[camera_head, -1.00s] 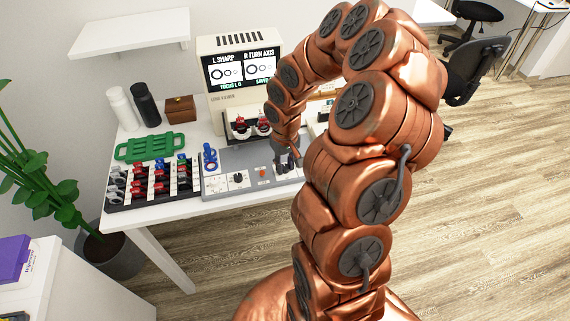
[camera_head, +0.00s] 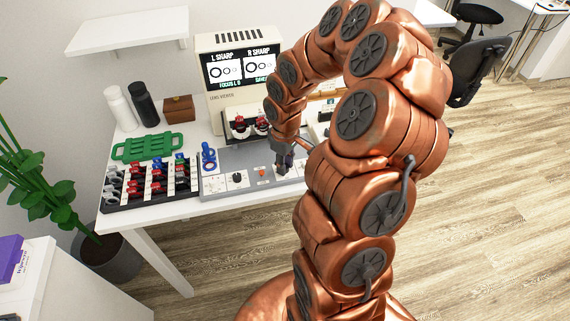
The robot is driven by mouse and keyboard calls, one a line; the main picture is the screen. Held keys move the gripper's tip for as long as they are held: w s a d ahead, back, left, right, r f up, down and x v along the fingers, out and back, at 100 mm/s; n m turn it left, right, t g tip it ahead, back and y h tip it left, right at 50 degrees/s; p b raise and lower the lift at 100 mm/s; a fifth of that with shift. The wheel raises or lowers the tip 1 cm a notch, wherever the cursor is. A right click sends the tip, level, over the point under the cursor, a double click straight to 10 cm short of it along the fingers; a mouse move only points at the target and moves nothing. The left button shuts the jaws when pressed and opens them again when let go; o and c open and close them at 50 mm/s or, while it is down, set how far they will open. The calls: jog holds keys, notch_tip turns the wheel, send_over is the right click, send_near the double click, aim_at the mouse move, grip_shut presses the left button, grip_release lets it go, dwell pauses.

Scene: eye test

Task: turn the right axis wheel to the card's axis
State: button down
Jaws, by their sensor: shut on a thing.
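My gripper (camera_head: 283,163) is at the right part of the grey control panel (camera_head: 222,187), pointing down. It is shut on the right axis wheel, which the fingers mostly hide. A small dark knob (camera_head: 238,177) on a white plate sits on the panel's left part, with an orange button (camera_head: 262,173) between it and my gripper. The lens viewer (camera_head: 212,42) stands behind, and its screen (camera_head: 241,67) reads "L SHARP" and "R SHARP" above ring figures. Two red-and-dark lens holders sit in the viewer's front bay (camera_head: 240,125). The card's axis cannot be read.
A rack of red, blue and dark lenses (camera_head: 152,180) stands left of the panel. A blue stand (camera_head: 208,156), green tray (camera_head: 148,147), two bottles (camera_head: 144,105) and a wooden box (camera_head: 180,109) are also on the white table. My arm hides the table's right side.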

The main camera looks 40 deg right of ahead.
dwell(0.3)
jog(key=c, duration=0.9)
grip_release()
jog(key=shift+c, duration=0.2)
notch_tip(320, 180, up, 12)
jog(key=s+a+r, duration=0.4)
jog(key=s+a, duration=0.6)
jog(key=a, duration=0.2)
jog(key=shift+s+a+r+g, duration=0.2)
jog(key=shift+r+g, duration=0.15)
jog(key=shift+g, duration=0.05)
jog(key=s+a+m, duration=0.1)
jog(key=s+a, duration=0.1)
jog(key=s, duration=0.2)
jog(key=s+a+m, duration=0.1)
jog(key=s, duration=0.4)
jog(key=s+a+f+m+g, duration=0.1)
jog(key=s+a, duration=0.1)
jog(key=s, duration=0.2)
jog(key=shift+s+a, duration=0.2)
jog(key=shift+a, duration=0.1)
